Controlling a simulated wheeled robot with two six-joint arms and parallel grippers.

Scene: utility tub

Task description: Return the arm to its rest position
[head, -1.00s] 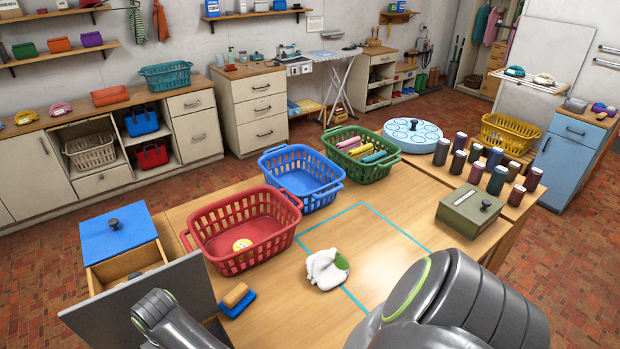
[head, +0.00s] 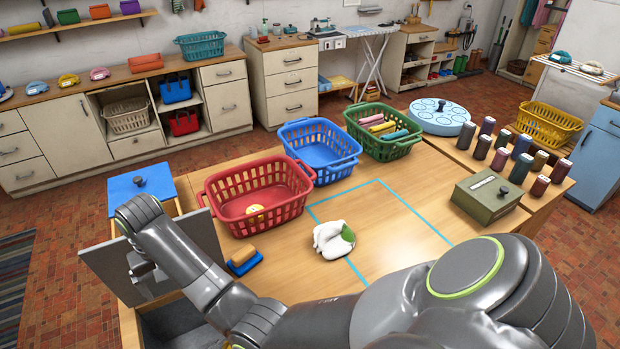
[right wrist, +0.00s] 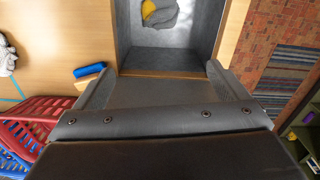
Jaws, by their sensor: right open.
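My right arm reaches across the front of the table to the left in the head view. Its gripper (head: 148,280) is in front of an upright grey panel (head: 200,240) at the table's front left. In the right wrist view my right gripper (right wrist: 160,78) has its fingers spread apart. A grey surface shows between them; I cannot tell if they touch it. Beyond them is an open grey tub (right wrist: 165,38) holding a grey and yellow item (right wrist: 158,12). A dark part of the tub (head: 170,325) shows in the head view. My left gripper is not in view.
A red basket (head: 225,190), a blue basket (head: 325,165) and a green basket (head: 405,148) line the table's back. The taped area (head: 385,225) is mostly clear.

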